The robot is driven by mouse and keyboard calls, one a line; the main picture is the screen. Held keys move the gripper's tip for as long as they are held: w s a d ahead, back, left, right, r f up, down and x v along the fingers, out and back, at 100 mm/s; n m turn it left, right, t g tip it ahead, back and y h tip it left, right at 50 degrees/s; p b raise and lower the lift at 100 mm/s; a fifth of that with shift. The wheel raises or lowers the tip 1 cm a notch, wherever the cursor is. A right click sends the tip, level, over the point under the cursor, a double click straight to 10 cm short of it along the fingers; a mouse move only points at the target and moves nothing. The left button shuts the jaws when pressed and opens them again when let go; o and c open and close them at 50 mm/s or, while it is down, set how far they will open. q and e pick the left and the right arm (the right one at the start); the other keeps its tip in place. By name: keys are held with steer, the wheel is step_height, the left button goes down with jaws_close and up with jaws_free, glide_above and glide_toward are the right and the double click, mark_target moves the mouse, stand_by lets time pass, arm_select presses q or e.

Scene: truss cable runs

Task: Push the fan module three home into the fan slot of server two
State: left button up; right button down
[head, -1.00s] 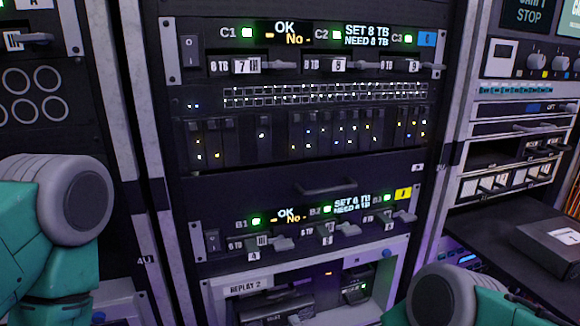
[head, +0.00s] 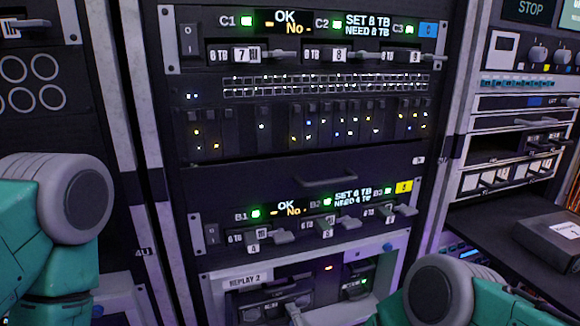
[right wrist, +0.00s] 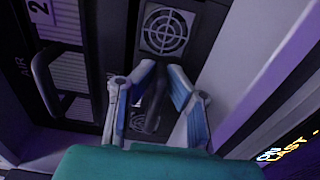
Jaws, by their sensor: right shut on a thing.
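Server two, labelled "REPLAY 2" (head: 243,279), is at the bottom of the middle rack in the head view. My right gripper (head: 294,309) reaches in front of it from the lower right. In the right wrist view my right gripper (right wrist: 161,72) is shut on the dark handle of a fan module with a round grille (right wrist: 165,31). I take it to be fan module three, though no number is readable. The fan slot is hidden behind the module, and I cannot tell how deep it sits. My left arm is at the left edge of the head view; its gripper is out of frame.
A slatted panel and a dark curved handle (right wrist: 45,80) are left of the module in the right wrist view. A pale rack post (right wrist: 265,70) stands close on the right. Drive levers (head: 330,228) stick out above server two. A dark shelf (head: 490,222) holds a box at right.

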steer(key=shift+w+a, duration=0.1)
steer(key=shift+w, duration=0.05)
steer(key=c, duration=1.5)
jaws_free()
steer(key=shift+s+f, duration=0.1)
steer(key=shift+s, duration=0.15)
steer(key=v, duration=1.1)
steer(key=shift+s, duration=0.2)
